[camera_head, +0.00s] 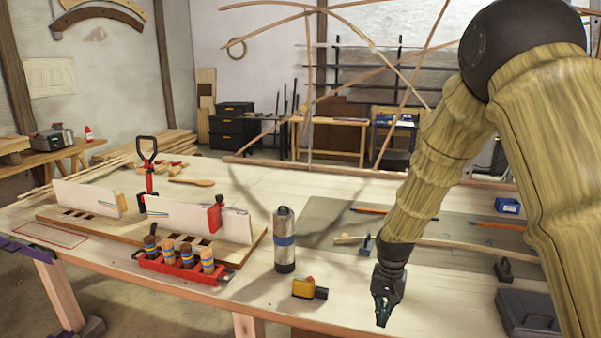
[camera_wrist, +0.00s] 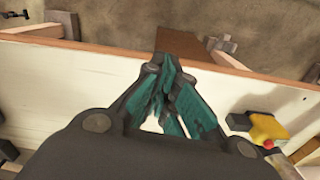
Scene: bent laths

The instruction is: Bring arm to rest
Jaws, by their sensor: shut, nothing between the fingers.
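My gripper (camera_head: 383,309) is at the lower right of the head view, above the front part of the pale workbench (camera_head: 345,300). Its fingers are together and hold nothing. My arm reaches down to it from the upper right. In the wrist view the teal-padded fingers of my gripper (camera_wrist: 168,85) meet at the middle, over the bench's front edge and the floor beyond it.
A yellow tape measure (camera_head: 305,288) and a metal flask (camera_head: 284,240) stand left of my gripper. A red tray (camera_head: 180,268) of wooden-handled tools lies farther left, by a slotted board (camera_head: 75,219). A dark case (camera_head: 528,314) lies right. Bent laths (camera_head: 405,90) arch behind.

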